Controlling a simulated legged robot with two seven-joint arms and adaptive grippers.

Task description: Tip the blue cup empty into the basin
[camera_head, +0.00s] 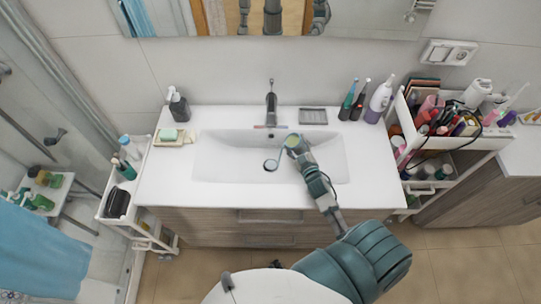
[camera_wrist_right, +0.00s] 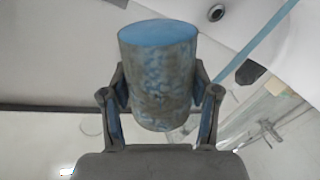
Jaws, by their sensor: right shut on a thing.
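The cup (camera_wrist_right: 158,75) has a mottled blue and brown side and a plain blue end face, and sits between the two fingers of my right gripper (camera_wrist_right: 160,108). In the head view my right gripper (camera_head: 299,150) is over the white basin (camera_head: 225,163), with the cup (camera_head: 291,141) at its tip, small and partly hidden. A thin blue streak crosses the upper right of the wrist view, and a thin bluish line runs from the cup toward the drain (camera_head: 270,165) in the head view. I cannot tell the cup's contents. My left gripper is out of view.
The faucet (camera_head: 271,103) stands behind the basin. A soap dispenser (camera_head: 178,105) and soap dish (camera_head: 170,137) are at left; a grey dish (camera_head: 313,116) and toothbrushes (camera_head: 355,100) are at back right. A crowded cart (camera_head: 500,143) stands at the right.

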